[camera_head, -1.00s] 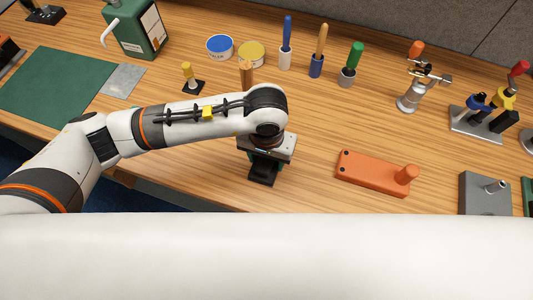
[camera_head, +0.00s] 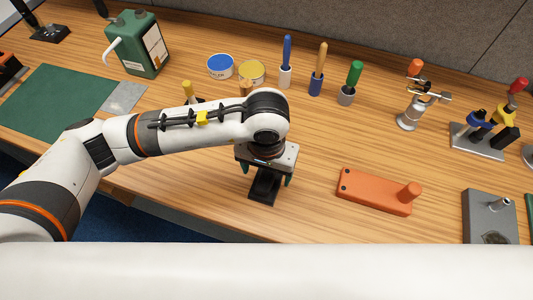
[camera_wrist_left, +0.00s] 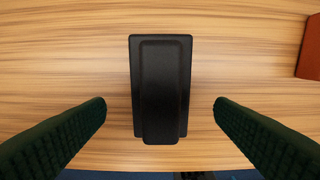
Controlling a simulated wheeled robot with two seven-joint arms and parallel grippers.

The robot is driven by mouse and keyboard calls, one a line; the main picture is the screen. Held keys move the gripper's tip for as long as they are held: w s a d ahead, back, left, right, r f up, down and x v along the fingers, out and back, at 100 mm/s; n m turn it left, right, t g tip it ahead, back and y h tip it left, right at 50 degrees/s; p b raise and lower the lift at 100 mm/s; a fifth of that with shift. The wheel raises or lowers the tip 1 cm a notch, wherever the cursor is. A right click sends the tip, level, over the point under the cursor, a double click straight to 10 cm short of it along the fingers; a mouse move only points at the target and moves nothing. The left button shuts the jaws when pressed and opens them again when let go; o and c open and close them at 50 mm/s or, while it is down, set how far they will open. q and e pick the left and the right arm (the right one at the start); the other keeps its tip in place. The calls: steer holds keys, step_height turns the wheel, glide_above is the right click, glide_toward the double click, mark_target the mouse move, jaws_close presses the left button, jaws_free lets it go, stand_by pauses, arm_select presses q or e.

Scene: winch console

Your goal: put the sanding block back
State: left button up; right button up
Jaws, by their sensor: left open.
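The black sanding block (camera_head: 264,188), a flat rectangular body with a raised rounded grip, lies on the wooden bench near its front edge. In the left wrist view the block (camera_wrist_left: 162,85) lies lengthwise between the two dark green fingers. My left gripper (camera_head: 264,176) is over the block and open. The wrist view shows clear gaps between both fingers (camera_wrist_left: 160,118) and the block's sides, so neither touches it. In the head view the gripper body hides the far part of the block. My right gripper is not in view.
An orange base with a peg (camera_head: 372,192) lies right of the gripper, and a grey block (camera_head: 480,215) farther right. Tool holders (camera_head: 346,95), tins (camera_head: 220,66) and a green can (camera_head: 142,45) stand behind. A green mat (camera_head: 55,102) lies left.

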mark_target(266, 177)
arm_select(q)
step_height(266, 177, up, 9)
steer(key=b, duration=0.2)
steer(key=shift+s+f, duration=0.1)
stand_by(0.5)
